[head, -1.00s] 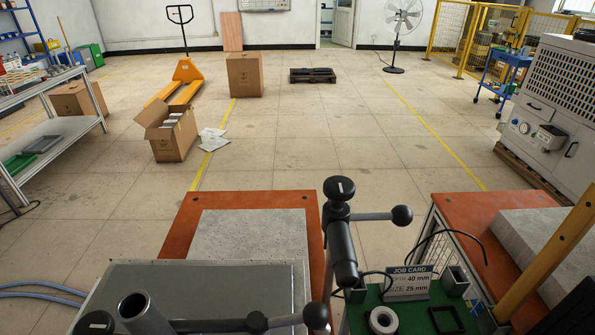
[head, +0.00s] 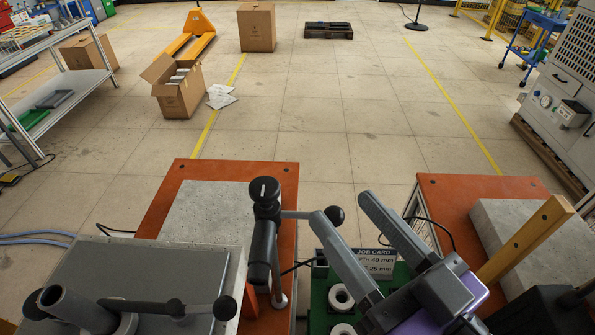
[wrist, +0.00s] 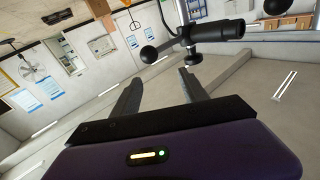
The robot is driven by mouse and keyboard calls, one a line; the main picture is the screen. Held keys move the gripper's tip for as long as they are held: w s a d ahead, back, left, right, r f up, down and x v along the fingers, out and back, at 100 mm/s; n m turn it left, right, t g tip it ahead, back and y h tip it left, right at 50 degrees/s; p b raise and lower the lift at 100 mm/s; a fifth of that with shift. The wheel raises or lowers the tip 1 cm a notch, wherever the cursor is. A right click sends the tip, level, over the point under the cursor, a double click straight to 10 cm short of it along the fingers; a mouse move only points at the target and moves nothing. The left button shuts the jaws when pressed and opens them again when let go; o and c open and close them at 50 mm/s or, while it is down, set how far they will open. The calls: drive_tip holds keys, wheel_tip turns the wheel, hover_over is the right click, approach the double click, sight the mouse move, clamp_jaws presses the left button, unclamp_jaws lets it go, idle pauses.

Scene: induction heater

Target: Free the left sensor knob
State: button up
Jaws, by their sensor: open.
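A black sensor body (head: 263,245) stands at the middle front, with a round black top knob (head: 264,190) and a side rod ending in a black ball (head: 336,215). A second grey and black fixture at the lower left has a bar with a black ball (head: 224,308) at its end. I cannot tell which part is the left sensor knob. My gripper (head: 344,208) is open and empty, and its fingertips frame the first ball in the head view. In the wrist view, the ball (wrist: 149,54) appears just past the open fingertips (wrist: 162,78), apart from them.
A job card (head: 372,262) and pale rings (head: 341,297) are on a green surface below my gripper. An orange bench with a grey slab (head: 205,215) is behind the sensor. A yellow bar (head: 528,240) slants up at right.

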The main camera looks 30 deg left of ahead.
sight(274, 195)
drive_tip(key=s+a+n+g, duration=0.1)
drive_tip(key=s+a+r+n+g, duration=0.1)
drive_tip(key=s+a+n+g, duration=0.1)
drive_tip(key=s, duration=0.1)
drive_tip(key=shift+r+n+g+y, duration=0.3)
drive_tip(key=shift+n+g, duration=0.1)
drive_tip(key=shift+a, duration=0.3)
drive_tip(key=shift+p+x, duration=1.05)
drive_tip(key=shift+x, duration=2.45)
drive_tip(key=shift+f, duration=0.1)
clamp_jaws()
